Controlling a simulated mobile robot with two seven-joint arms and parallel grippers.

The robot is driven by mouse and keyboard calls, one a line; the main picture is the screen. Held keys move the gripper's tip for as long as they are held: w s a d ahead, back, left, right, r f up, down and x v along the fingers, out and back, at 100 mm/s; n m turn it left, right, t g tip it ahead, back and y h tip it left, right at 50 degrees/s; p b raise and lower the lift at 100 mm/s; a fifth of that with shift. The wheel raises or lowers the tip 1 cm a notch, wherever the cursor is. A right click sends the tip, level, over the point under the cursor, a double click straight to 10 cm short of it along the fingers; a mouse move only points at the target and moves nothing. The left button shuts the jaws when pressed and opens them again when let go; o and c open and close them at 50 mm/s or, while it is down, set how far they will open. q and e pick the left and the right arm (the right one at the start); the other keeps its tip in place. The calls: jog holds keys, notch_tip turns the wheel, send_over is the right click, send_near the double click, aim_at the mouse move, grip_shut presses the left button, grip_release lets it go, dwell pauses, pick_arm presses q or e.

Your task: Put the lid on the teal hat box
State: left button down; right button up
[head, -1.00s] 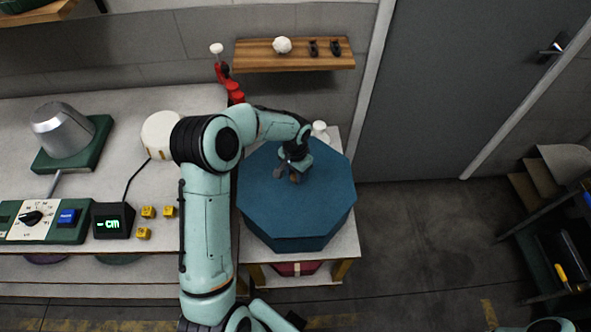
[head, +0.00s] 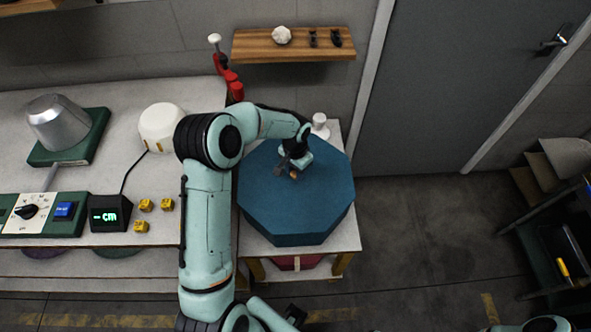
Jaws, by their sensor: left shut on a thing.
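A dark teal octagonal lid (head: 310,205) lies over the small side table in the middle of the head view. Its flat top faces up and a short side wall shows along its front. The teal hat box cannot be told apart from the lid, so I cannot tell how the lid sits on it. My left gripper (head: 290,172) reaches down to the middle of the lid's top and is shut on a part there, likely its handle, which the fingers mostly hide.
The side table (head: 346,238) has a white knob-topped item (head: 320,121) behind the lid. At left, the workbench (head: 50,258) holds a silver hat form (head: 60,122), a white round hat (head: 160,126), a cm display (head: 110,214) and yellow blocks (head: 145,205). A wall shelf (head: 255,44) hangs behind.

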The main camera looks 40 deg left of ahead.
pick_arm(q)
jog(key=shift+f, duration=0.25)
jog(key=c, duration=0.7)
grip_release()
notch_tip(320, 180, up, 13)
jog(key=shift+r, duration=0.2)
